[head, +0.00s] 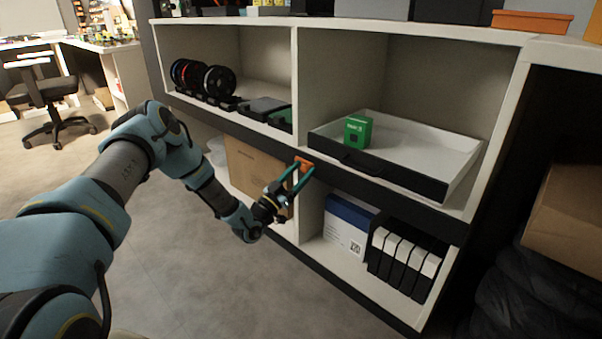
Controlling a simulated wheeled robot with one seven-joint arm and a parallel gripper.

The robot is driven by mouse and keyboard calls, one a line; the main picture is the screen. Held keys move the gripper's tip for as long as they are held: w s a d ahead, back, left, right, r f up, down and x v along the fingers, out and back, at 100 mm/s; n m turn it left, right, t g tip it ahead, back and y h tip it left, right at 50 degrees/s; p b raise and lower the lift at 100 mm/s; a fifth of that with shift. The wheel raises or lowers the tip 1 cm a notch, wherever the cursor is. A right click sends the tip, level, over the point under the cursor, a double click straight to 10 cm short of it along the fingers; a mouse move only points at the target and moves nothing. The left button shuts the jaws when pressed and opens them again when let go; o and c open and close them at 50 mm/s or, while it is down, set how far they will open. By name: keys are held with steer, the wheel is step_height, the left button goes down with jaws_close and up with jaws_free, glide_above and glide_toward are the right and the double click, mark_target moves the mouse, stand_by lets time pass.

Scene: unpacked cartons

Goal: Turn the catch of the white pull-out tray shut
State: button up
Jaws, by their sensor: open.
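The white pull-out tray (425,152) has a black front with a handle and sits on the right-hand shelf of the white unit. A green box (358,130) stands in it, towards its left side. A small orange piece (302,161), which looks like the catch, is on the dark shelf edge left of the tray. My gripper (302,170) is open, with its teal fingers at the orange piece. The fingers partly cover it, and I cannot tell whether they touch it or exactly which way it is turned.
Left of the divider are spools (218,80) and dark boxes. Below are a cardboard box (256,168), a blue and white box (348,222) and several black-and-white upright cases (405,255). A large carton (570,215) stands at the right. The floor (200,270) in front is clear.

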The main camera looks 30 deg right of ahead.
steer(key=shift+c, duration=0.3)
jaws_close()
steer(key=shift+f+m+g, duration=0.1)
steer(key=shift+m+g, duration=0.3)
steer(key=shift+m, duration=0.1)
steer(key=m+g+b, duration=0.1)
steer(key=m, duration=0.1)
steer(key=m+g+b, duration=0.1)
steer(key=m+g, duration=0.1)
steer(key=m, duration=0.1)
steer(key=shift+m, duration=0.3)
steer(key=m+g, duration=0.1)
steer(key=m, duration=0.2)
steer(key=m+g+b, duration=0.1)
steer(key=m, duration=0.2)
steer(key=shift+w+g+y, duration=0.1)
steer(key=shift+g+y, duration=0.3)
steer(key=m, duration=0.2)
steer(key=m+g+y, duration=0.1)
steer(key=m, duration=0.2)
steer(key=shift+y+b, duration=0.3)
steer(key=m, duration=0.2)
steer(key=m+y, duration=0.1)
steer(key=m, duration=0.1)
steer(key=shift+w+r+g+y, duration=0.1)
steer(key=shift+r+g+y, duration=0.1)
steer(key=shift+g+y, duration=0.15)
steer(key=shift+a+m, duration=0.1)
steer(key=shift+m, duration=0.4)
